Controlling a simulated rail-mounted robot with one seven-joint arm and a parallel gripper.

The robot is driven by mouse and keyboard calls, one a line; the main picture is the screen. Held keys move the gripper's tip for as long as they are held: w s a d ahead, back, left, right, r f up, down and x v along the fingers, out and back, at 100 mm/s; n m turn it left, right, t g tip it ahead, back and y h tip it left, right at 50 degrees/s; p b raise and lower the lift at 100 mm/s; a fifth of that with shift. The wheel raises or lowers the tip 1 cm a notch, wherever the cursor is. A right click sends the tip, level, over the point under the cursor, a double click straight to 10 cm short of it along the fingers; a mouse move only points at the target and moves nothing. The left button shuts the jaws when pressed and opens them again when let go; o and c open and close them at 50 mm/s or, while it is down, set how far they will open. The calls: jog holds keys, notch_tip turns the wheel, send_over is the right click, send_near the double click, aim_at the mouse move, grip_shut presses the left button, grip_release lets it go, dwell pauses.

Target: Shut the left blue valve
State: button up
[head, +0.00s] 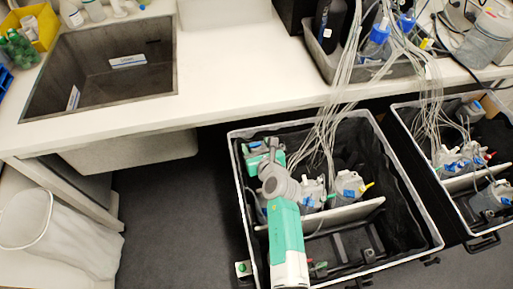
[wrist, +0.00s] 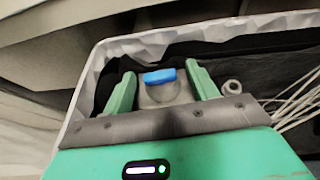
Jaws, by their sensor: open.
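The blue valve (wrist: 160,76) shows in the wrist view as a short bright blue bar on top of a translucent grey round body (wrist: 165,93). My gripper (wrist: 159,70) is open, with one green finger on each side of the valve and gaps between. I cannot tell how far the fingertips are above or beyond it. In the head view my gripper (head: 264,152) is over the back left corner of the middle black-lined crate (head: 436,238). The arm hides part of the crate's left side there.
Clear bottles with blue fittings (head: 350,188) stand in the crate beside a white divider (head: 345,216). Thin tubes (head: 325,130) run from them up to the bench (head: 240,75). A second crate (head: 398,112) stands at right. Dark floor (head: 170,225) is free at left.

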jog(key=c, duration=1)
jog(key=p, duration=0.3)
jog(key=shift+a+r+m, duration=0.1)
jog(key=shift+r+m, duration=0.2)
jog(key=shift+r, duration=0.1)
jog(key=shift+f+m+h+p, duration=0.2)
jog(key=shift+m+h+p, duration=0.3)
jog(key=shift+h+p, duration=0.5)
jog(key=shift+f+t, duration=0.1)
jog(key=shift+t, duration=0.2)
jog(key=o, duration=1)
